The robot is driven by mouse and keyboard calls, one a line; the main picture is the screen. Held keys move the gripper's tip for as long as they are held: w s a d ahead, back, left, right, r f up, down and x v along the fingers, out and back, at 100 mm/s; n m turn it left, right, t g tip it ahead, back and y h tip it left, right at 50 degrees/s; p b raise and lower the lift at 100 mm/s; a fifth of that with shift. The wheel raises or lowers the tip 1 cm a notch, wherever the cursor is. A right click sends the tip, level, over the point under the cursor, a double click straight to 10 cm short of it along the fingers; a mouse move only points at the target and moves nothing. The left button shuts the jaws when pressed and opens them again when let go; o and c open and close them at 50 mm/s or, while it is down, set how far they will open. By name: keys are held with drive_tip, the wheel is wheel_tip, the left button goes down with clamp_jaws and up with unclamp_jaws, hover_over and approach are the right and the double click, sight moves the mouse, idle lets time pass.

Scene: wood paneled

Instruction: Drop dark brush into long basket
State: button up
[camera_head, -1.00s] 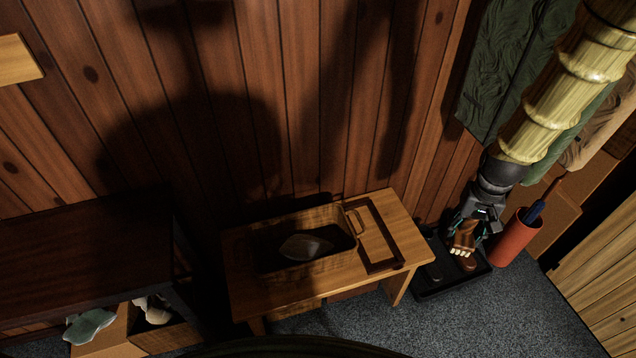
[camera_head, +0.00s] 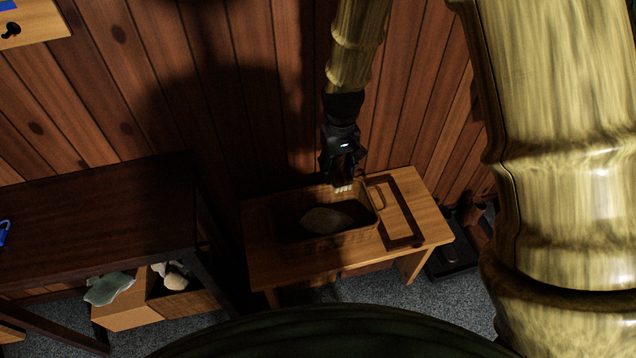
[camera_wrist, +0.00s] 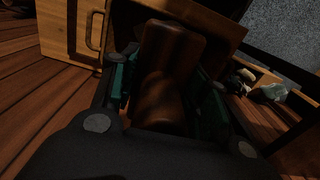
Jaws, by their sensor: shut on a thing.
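The dark brush (camera_wrist: 165,75) is brown and held between the fingers of my gripper (camera_wrist: 165,100) in the wrist view. Its pale bristles show below the gripper (camera_head: 343,178) in the head view. The long basket (camera_head: 352,233) is a wooden box with a looped end handle, standing on a small wooden bench. My gripper is at the basket's back right, appearing above its back rim. Whether the brush is directly over the opening is hard to tell in shadow.
A dark rectangular frame (camera_head: 418,239) lies on the bench (camera_head: 432,217) right of the basket. A dark table (camera_head: 95,215) stands to the left, with a box (camera_head: 125,318) of cloth items below it. The paneled wall rises close behind. A black tray (camera_head: 455,262) is on the floor at right.

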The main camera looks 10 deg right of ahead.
drive_tip(key=w+d+f+n+b, duration=0.1)
drive_tip(key=w+f+n+b, duration=0.3)
drive_tip(key=f+n+b, duration=0.6)
drive_tip(key=shift+f+n+b, duration=0.2)
drive_tip(key=shift+n+b, duration=0.2)
drive_tip(key=shift+b, duration=1.65)
drive_tip(key=shift+d, duration=0.1)
drive_tip(key=shift+d+r+p, duration=0.1)
drive_tip(key=shift+r+p, duration=0.1)
drive_tip(key=shift+p, duration=0.55)
drive_tip(key=shift+f+b, duration=1.45)
drive_tip(key=shift+f, duration=4.75)
drive_tip(key=o, duration=1.2)
drive_tip(key=shift+c, duration=0.2)
